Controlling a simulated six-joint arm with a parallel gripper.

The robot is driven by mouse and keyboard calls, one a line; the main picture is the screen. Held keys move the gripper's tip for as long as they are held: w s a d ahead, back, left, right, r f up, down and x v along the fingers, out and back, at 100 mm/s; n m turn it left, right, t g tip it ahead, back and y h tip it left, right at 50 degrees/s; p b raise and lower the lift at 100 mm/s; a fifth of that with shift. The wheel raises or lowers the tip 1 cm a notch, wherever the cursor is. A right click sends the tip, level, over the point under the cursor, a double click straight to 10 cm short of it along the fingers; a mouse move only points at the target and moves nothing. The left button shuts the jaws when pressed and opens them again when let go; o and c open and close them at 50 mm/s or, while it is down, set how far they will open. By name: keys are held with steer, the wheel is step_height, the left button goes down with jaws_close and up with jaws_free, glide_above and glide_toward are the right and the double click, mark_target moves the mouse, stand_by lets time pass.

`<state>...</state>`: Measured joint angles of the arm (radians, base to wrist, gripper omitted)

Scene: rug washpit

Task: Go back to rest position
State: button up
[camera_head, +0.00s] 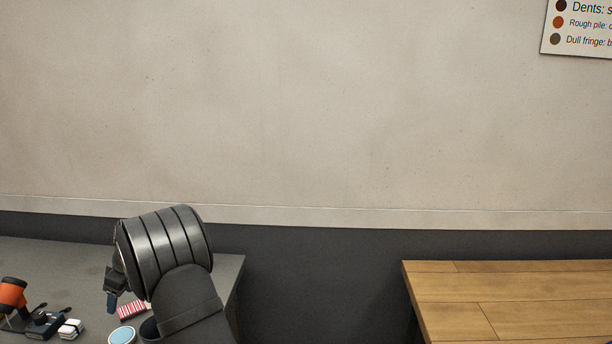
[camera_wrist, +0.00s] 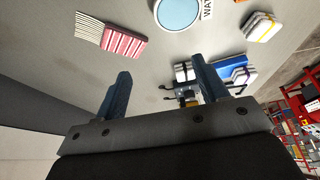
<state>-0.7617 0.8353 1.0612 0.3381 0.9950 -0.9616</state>
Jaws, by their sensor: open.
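My gripper (camera_wrist: 162,88) is open and empty in the wrist view, its two dark blue fingers apart with grey surface showing between them. In the head view my gripper (camera_head: 112,298) is small and partly hidden by my own wrist, above the grey table (camera_head: 225,270) at the lower left. No object touches the fingers as far as I can see.
On the grey table are a red-and-white striped item (camera_head: 132,310), a blue-topped round container (camera_head: 122,336), white banded blocks (camera_head: 70,328) and an orange tool (camera_head: 12,293). A wooden table (camera_head: 510,290) stands at right, with a gap between. A sign (camera_head: 580,28) hangs on the wall.

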steer(key=s+a+f, duration=0.1)
steer(key=a+f, duration=0.1)
steer(key=a, duration=0.1)
steer(key=s+a+f, duration=0.1)
steer(key=a, duration=0.1)
steer(key=s+a+f, duration=0.1)
steer(key=a+f, duration=0.1)
steer(key=a, duration=0.1)
steer(key=shift+s+a+f, duration=0.3)
steer(key=shift+a, duration=0.05)
steer(key=w+d+r, duration=0.4)
steer(key=d+r, duration=0.2)
steer(key=d, duration=0.4)
steer(key=s+r+m, duration=0.1)
steer(key=s+m, duration=0.1)
steer(key=s, duration=0.4)
steer(key=shift+d+t, duration=0.15)
steer(key=shift+t, duration=0.25)
